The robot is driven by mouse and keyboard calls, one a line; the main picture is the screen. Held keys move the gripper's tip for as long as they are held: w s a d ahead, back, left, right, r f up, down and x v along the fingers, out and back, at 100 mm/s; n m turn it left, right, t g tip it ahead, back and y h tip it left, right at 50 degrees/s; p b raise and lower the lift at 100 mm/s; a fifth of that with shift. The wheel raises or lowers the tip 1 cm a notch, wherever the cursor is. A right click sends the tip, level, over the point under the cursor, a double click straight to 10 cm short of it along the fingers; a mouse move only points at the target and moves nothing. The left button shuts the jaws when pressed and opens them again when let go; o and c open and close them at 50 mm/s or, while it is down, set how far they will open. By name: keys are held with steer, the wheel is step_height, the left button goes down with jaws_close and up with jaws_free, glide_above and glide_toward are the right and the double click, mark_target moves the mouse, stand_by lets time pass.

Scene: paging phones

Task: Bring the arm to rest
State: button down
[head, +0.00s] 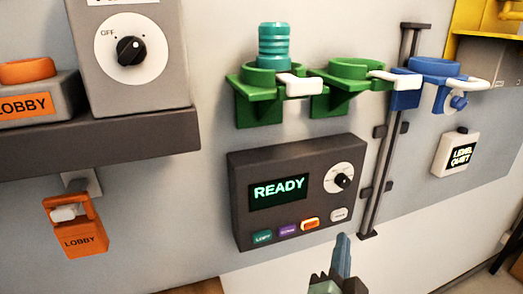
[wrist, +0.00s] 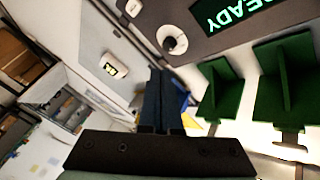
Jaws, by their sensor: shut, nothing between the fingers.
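My gripper (head: 343,240) shows at the bottom of the head view, just below the lower right part of a dark wall panel (head: 240,200). Its blue-grey fingers are together with nothing held. In the wrist view the shut fingers (wrist: 165,85) point away from the camera, with open room and the wall beyond them. The panel's display (head: 278,191) reads READY. I cannot tell whether the fingertips touch anything; they look apart from the panel.
Green holders (head: 243,100) jut out above the panel, one bearing a teal cylinder (head: 274,45). A blue holder (head: 405,92) sits by a vertical rail (head: 383,160). A shelf (head: 90,140) juts out at left, above an orange LOBBY handset (head: 78,240). A small white box (head: 455,152) is at right.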

steer(key=s+a+r+n+t+y, duration=0.2)
steer(key=s+a+r+n+t, duration=0.1)
steer(key=r, duration=0.9)
steer(key=s+a+r+n+t+y+b, duration=0.1)
steer(key=s+a+r+n+t, duration=0.3)
steer(key=r, duration=0.8)
steer(key=s+a+r+n+t+y, duration=0.3)
steer(key=s+a+r+n, duration=0.2)
steer(key=r, duration=0.8)
steer(key=shift+s+a+n+t, duration=0.2)
steer(key=shift+a+n+t, duration=0.2)
steer(key=shift+a+n, duration=0.4)
steer(key=shift+a, duration=0.1)
